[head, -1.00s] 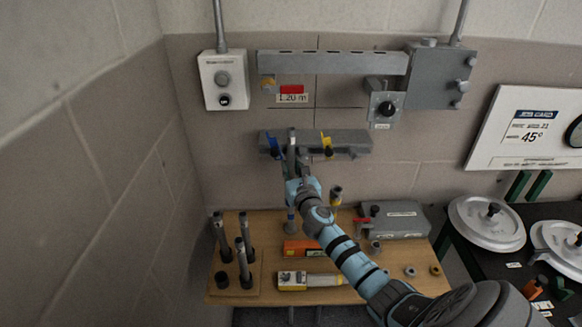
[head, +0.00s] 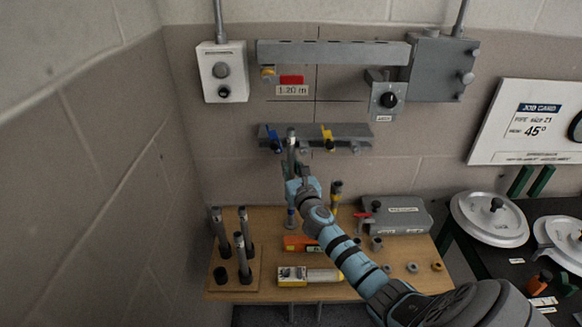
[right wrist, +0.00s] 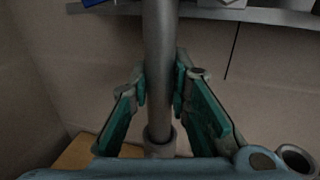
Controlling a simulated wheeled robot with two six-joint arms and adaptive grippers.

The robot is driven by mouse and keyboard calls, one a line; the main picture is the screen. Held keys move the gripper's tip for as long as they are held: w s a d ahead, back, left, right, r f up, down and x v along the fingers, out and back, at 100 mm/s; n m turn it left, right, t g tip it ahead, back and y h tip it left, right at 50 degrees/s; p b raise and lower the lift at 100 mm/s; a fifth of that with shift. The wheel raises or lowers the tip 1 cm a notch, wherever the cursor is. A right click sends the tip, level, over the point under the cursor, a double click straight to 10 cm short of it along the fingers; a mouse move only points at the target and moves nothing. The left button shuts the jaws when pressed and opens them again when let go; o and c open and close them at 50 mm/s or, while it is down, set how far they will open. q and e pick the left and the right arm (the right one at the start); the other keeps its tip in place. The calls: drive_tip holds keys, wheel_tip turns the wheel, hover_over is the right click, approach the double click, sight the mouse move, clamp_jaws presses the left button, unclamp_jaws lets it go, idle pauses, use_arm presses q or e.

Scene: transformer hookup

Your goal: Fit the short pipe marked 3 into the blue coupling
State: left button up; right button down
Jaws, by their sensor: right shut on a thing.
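A grey metal pipe (head: 291,152) stands upright in my right gripper (head: 298,176), in front of the wall rail; no number shows on it. In the right wrist view the gripper (right wrist: 161,90) has its green-padded fingers shut on either side of the pipe (right wrist: 158,45), and a wider collar shows low on it. The blue coupling (head: 274,137) is on the left part of the grey rail (head: 358,132). The pipe's top lies just right of the coupling in the picture; I cannot tell their gap in depth. My left gripper is not in view.
A yellow fitting (head: 327,137) sits on the rail farther right. Below, the wooden table (head: 262,283) bears a stand of upright pipes (head: 240,255), an orange tool (head: 300,244), a yellow tool (head: 308,275), a grey case (head: 398,216) and small rings (head: 413,267).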

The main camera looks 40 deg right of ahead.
sight(292, 159)
drive_tip(key=shift+f+b, duration=0.65)
drive_tip(key=shift+f, duration=0.15)
drive_tip(key=c, duration=1.4)
unclamp_jaws()
wheel_tip(292, 159, up, 5)
drive_tip(key=p, duration=0.5)
drive_tip(key=shift+r+p, duration=0.2)
drive_tip(key=shift+p, duration=0.1)
